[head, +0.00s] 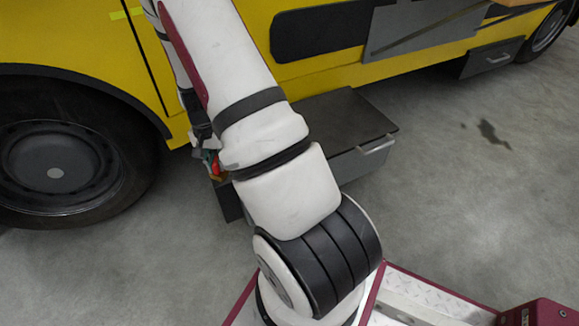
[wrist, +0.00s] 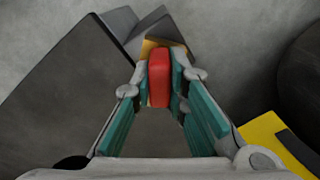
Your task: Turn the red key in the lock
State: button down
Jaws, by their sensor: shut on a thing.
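The red key (wrist: 159,78) stands between the two teal-padded fingers of my gripper (wrist: 160,84) in the wrist view. The pads press on its left and right sides, so the gripper is shut on it. A brass-yellow piece (wrist: 150,47), which looks like the lock, shows just beyond the key's far end; where the two meet is hidden. In the head view my arm hides most of this. Only a small bit of the red key (head: 217,165) shows left of the arm, by the gripper (head: 209,158).
A dark grey box (head: 345,115) with a handle stands beside the yellow truck (head: 330,75); its side (wrist: 70,85) fills the left of the wrist view. A big wheel (head: 60,165) stands at the left. The concrete floor (head: 480,190) at the right is clear.

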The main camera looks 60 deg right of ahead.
jog(key=n, duration=0.3)
jog(key=shift+b, duration=0.35)
jog(key=n, duration=0.5)
jog(key=shift+n, duration=0.4)
jog(key=c, duration=1.9)
grip_release()
jog(key=shift+n, duration=0.3)
jog(key=o, duration=0.4)
jog(key=shift+r, duration=0.1)
notch_tip(320, 180, up, 12)
jog(key=shift+f, duration=0.1)
